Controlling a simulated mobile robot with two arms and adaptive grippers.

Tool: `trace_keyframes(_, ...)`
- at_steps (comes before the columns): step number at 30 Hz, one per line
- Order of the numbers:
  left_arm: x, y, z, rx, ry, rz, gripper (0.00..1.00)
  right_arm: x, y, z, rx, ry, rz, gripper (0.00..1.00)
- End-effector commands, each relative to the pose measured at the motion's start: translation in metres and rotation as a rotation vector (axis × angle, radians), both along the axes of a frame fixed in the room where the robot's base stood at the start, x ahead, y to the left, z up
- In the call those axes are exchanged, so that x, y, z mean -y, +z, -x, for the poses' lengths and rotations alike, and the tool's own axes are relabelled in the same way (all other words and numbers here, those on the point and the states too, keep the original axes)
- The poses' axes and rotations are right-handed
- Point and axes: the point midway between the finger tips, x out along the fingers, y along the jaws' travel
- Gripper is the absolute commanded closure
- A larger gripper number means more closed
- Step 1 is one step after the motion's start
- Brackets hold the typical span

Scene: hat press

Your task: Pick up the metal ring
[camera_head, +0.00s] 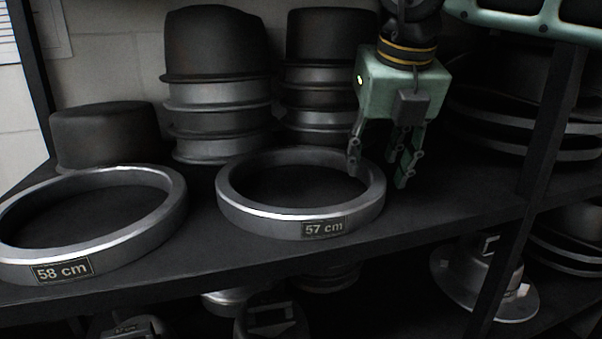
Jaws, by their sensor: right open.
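Two metal rings lie flat on the dark shelf. The ring labelled 57 cm (270,212) is in the middle of the head view. The ring labelled 58 cm (140,236) is at the left. My right gripper (380,176) points down at the right side of the 57 cm ring. It is open, with one finger over the inside of the ring's right rim and the other finger outside it. The rim passes between the fingers; I cannot tell whether they touch it. My left gripper is not in view.
Stacks of dark hat forms (215,90) stand behind the rings, with a second stack (325,75) beside my right gripper. A shelf post (545,130) rises at the right. The shelf (440,215) is bare right of the 57 cm ring. More metal forms (487,275) sit below.

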Motion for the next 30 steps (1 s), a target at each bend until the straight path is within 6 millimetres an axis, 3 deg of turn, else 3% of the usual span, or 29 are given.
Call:
trace_keyframes(4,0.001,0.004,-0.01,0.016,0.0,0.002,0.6,0.0,-0.011,-0.004,0.0,-0.001,-0.001,0.58)
trace_keyframes(11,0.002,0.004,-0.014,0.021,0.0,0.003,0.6,0.0,-0.012,-0.005,0.001,0.0,-0.002,0.59)
trace_keyframes(25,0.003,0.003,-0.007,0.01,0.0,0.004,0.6,0.0,-0.012,-0.004,0.001,-0.001,-0.001,1.0)
trace_keyframes(30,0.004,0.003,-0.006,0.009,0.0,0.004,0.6,0.0,-0.011,-0.005,0.001,-0.001,-0.001,1.0)
